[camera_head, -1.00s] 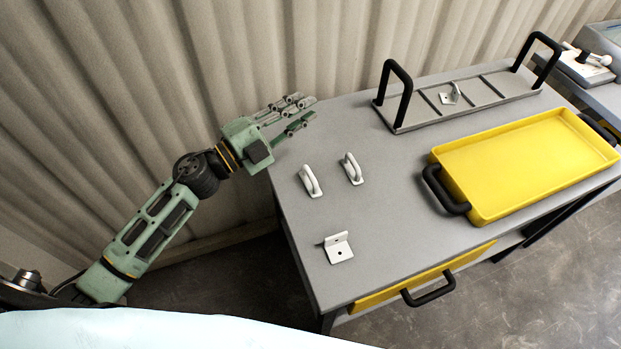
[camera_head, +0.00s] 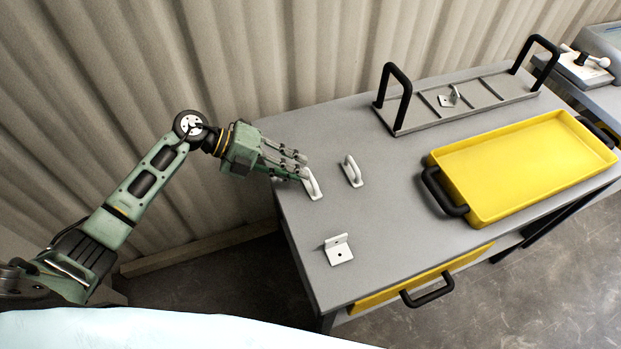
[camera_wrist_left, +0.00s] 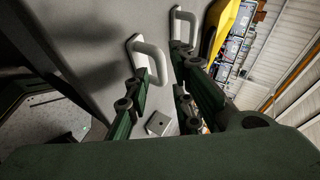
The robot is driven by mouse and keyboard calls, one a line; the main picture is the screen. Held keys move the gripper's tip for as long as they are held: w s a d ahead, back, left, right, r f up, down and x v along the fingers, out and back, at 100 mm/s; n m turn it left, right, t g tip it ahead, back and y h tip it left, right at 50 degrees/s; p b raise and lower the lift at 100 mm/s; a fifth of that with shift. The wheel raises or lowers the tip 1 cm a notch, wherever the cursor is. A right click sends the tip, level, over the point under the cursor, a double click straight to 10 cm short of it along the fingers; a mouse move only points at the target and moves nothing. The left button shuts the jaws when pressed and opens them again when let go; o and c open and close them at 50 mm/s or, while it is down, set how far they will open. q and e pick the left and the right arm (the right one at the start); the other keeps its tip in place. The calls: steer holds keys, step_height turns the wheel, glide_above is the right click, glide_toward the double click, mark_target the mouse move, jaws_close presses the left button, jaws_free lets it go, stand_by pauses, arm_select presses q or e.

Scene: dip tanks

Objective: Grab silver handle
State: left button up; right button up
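Two pale silver handles stand on the grey tabletop (camera_head: 390,215) near its left end: a nearer left handle (camera_head: 313,187) and a right handle (camera_head: 352,171). My left gripper (camera_head: 300,168) is at the left handle, with its fingertips overlapping the handle's upper part in the head view. In the left wrist view the fingers of this gripper (camera_wrist_left: 160,76) are spread, with the left handle (camera_wrist_left: 155,62) ahead between them. I cannot tell whether they touch it. The right handle (camera_wrist_left: 185,22) shows just beyond. My right gripper is in neither view.
A silver angle bracket (camera_head: 338,249) lies near the front left of the table. A grey rack (camera_head: 470,105) with tall black handles stands at the back. A yellow tray (camera_head: 520,165) with black handles is at the right. A yellow drawer (camera_head: 385,292) is below the front edge.

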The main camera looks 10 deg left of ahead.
mark_target(311, 181)
arm_select(q)
steer(key=shift+x, duration=1.45)
steer(key=shift+c, duration=0.5)
jaws_close()
